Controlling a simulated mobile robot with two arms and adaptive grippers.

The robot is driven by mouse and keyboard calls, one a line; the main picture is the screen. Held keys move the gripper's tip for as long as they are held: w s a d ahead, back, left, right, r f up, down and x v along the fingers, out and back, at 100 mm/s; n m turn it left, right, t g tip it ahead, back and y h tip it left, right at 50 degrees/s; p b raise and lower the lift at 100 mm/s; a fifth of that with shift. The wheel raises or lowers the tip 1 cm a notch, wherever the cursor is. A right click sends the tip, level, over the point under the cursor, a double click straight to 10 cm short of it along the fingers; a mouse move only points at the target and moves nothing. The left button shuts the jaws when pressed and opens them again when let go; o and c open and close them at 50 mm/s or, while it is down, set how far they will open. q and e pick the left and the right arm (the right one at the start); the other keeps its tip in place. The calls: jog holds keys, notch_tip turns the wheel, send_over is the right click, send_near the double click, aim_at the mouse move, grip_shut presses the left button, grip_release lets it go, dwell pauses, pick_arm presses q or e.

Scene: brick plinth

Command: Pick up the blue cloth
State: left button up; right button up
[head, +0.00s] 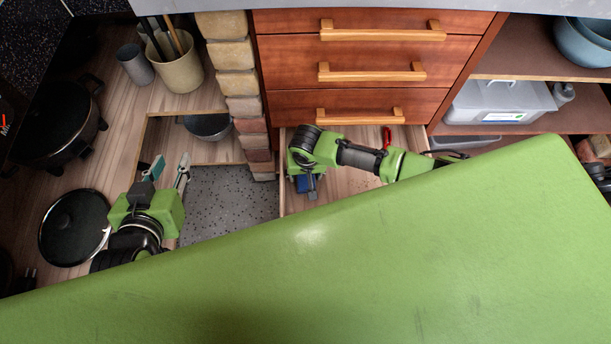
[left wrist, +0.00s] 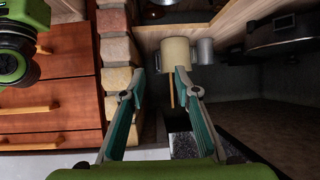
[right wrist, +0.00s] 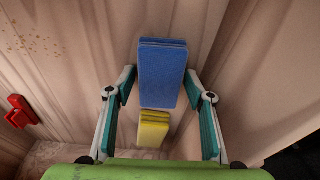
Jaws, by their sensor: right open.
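The blue cloth (right wrist: 162,72), a flat folded block, lies in the open drawer in the right wrist view. It shows between the two fingers of my right gripper (right wrist: 160,78), which is open with a gap on either side of the cloth. In the head view a small blue patch of the cloth (head: 304,184) shows beneath my right arm, and the right fingers are hidden there. My left gripper (head: 170,168) is open and empty above the floor at left; it also shows open in the left wrist view (left wrist: 160,75).
A yellow folded block (right wrist: 153,128) lies near the cloth. A red object (right wrist: 20,111) is at the drawer's left in the right wrist view. The drawer (head: 345,181) stands open below closed drawers (head: 370,52). A brick column (head: 233,70) stands left of it.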

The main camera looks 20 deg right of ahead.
jog(key=c, duration=0.9)
pick_arm(q)
jog(key=shift+s+f, duration=0.15)
pick_arm(e)
jog(key=shift+r, duration=0.2)
